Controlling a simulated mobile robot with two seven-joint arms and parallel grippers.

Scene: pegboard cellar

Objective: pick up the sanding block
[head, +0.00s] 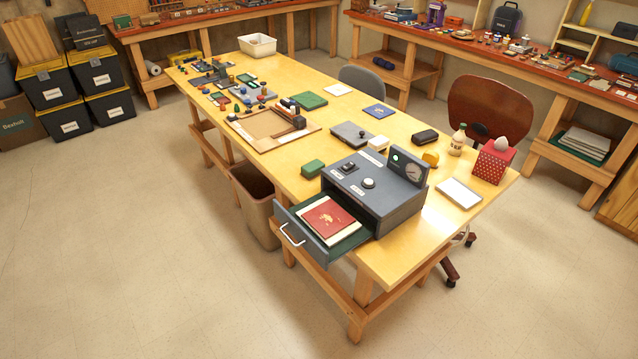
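No sanding block can be told for certain in the head view; several small blocks lie on the yellow worktable (385,262). A dark green block (313,168) lies left of the grey drawer unit. Neither of my grippers is in view.
The grey drawer unit (405,212) has its drawer (293,236) pulled out past the table's edge, with a red booklet (327,216) inside. A bin (256,212) and a brown chair (490,108) stand beside the table. Floor at left is clear.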

